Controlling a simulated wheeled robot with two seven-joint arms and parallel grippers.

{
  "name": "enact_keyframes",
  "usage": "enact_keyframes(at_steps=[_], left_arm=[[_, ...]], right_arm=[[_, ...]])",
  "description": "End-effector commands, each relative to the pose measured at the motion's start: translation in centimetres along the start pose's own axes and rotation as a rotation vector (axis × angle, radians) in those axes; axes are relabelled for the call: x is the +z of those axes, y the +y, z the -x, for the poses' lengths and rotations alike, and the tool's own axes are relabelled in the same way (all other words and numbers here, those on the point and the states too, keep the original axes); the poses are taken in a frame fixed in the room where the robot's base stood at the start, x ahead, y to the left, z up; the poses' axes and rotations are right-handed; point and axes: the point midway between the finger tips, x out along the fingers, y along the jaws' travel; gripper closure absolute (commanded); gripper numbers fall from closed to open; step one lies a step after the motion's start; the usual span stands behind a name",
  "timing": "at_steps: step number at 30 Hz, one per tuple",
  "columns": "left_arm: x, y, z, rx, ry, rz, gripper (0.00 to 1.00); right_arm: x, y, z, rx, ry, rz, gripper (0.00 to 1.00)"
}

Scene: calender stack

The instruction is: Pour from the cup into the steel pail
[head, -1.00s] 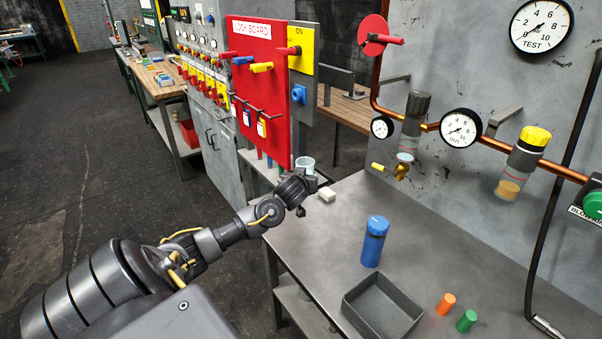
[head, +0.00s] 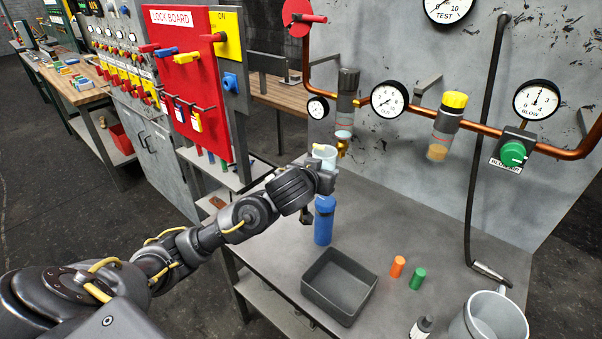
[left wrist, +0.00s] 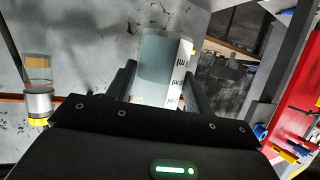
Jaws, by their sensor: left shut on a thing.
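The cup (head: 324,153) is clear with a pale tint and stands about upright at the end of my left arm, above the steel table. In the left wrist view the cup (left wrist: 158,68) has dark printed marks and sits between the two fingers. My left gripper (left wrist: 160,85) is shut on it. In the head view the left gripper (head: 325,172) is partly hidden by its own wrist. The steel pail (head: 488,318) is a grey round vessel at the bottom right, cut by the picture's lower edge. My right gripper is not in view.
A blue bottle (head: 324,222) stands just below my left gripper. Copper pipe (head: 380,108) with gauges runs along the wall behind.

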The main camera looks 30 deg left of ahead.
Motion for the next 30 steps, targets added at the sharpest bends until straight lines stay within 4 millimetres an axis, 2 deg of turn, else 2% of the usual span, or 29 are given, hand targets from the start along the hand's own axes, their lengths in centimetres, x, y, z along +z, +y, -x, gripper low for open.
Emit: enact_keyframes(at_steps=[1, 7, 12, 15, 21, 30], left_arm=[[0.2, 1.0, 0.4, 0.019, 0.0, 0.006, 0.78], [0.4, 3.6, 2.4, 0.07, 0.001, -0.014, 0.78], [2.3, 5.3, 3.7, 0.105, 0.002, -0.034, 0.78], [3.1, 5.8, 4.2, 0.116, 0.001, -0.042, 0.78], [3.9, 6.1, 4.6, 0.126, 0.0, -0.05, 0.78], [3.9, 6.2, 4.8, 0.128, -0.001, -0.052, 0.78]], right_arm=[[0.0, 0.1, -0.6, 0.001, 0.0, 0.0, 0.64], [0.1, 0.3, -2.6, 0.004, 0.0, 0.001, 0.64], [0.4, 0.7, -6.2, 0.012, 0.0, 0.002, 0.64], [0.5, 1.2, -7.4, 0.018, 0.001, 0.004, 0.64], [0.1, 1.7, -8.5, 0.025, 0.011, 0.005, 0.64], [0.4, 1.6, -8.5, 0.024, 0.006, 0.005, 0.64]])
